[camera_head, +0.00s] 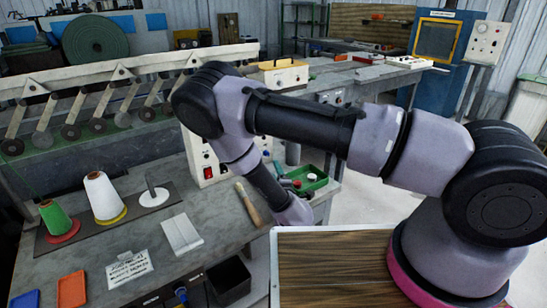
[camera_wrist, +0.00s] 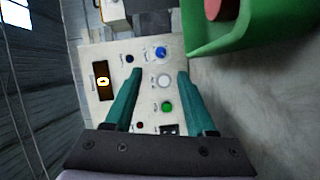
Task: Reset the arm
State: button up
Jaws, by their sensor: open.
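My arm reaches left from its base, bends at the elbow and slopes down toward the workbench (camera_head: 215,225) in the head view. Its lower end is near the front right of the bench, and the fingers cannot be made out there. In the wrist view my gripper (camera_wrist: 158,78) is open, with two teal fingers apart and nothing between them. Beyond the fingers is a pale control panel (camera_wrist: 148,88) with a display, a blue knob, a white button and a green button. I cannot tell the distance to it.
A green bin (camera_wrist: 207,38) is close at the upper right in the wrist view; a green tray (camera_head: 318,183) shows in the head view. Thread cones (camera_head: 103,196), an empty spindle (camera_head: 152,190), a sign (camera_head: 130,268) and a wooden-handled tool (camera_head: 248,203) are on the bench.

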jog(key=w+d+r+m+g+h, duration=0.45)
jog(key=w+r+m, duration=0.35)
jog(key=r+m, duration=0.45)
jog(key=s+d+r+m+g+y, duration=0.1)
jog(key=s+d+r+m, duration=0.15)
jog(key=r, duration=0.45)
jog(key=s+d+r+m+g+y, duration=0.1)
jog(key=d+r+m, duration=0.15)
jog(key=r, duration=0.35)
jog(key=s+d+r+m+g+y, duration=0.1)
jog(key=d+r, duration=0.2)
jog(key=r, duration=0.4)
jog(key=s+d+r+m, duration=0.1)
jog(key=s+d+r, duration=0.2)
jog(key=s, duration=0.5)
jog(key=s+d+r+m+g, duration=0.1)
jog(key=s+d+r, duration=0.3)
jog(key=s, duration=0.5)
jog(key=s+d+r+m+g, duration=0.1)
jog(key=s+d+r, duration=0.2)
jog(key=s+r, duration=0.3)
jog(key=s, duration=0.3)
jog(key=shift+d+r+m, duration=0.15)
jog(key=shift+r+m, duration=0.1)
jog(key=shift+m, duration=0.1)
jog(key=shift+g, duration=0.25)
